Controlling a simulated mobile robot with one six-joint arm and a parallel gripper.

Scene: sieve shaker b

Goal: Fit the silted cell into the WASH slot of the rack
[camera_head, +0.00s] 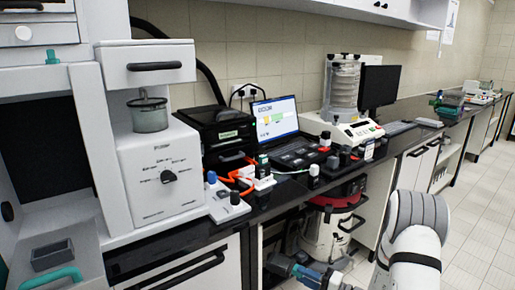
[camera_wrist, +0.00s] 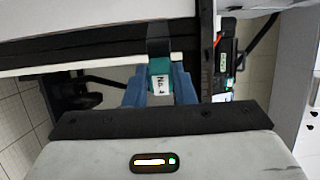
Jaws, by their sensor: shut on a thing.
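My gripper (camera_wrist: 160,88) is shut on a small teal block with a white label (camera_wrist: 161,82). The label's writing is too small to read surely. The block sits between the two blue fingers, and a dark part shows just beyond it. I cannot tell from its look whether it is the silted cell. In the head view my gripper (camera_head: 284,265) is low, in front of the lower cabinets and below the counter edge. I cannot make out a rack marked WASH in either view.
The black counter (camera_head: 285,196) carries a white machine (camera_head: 160,172), a black box (camera_head: 222,138), a laptop (camera_head: 275,118), a sieve stack (camera_head: 345,85) and several small capped items. A red and silver vacuum (camera_head: 325,232) stands beneath. The floor (camera_head: 480,220) at right is clear.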

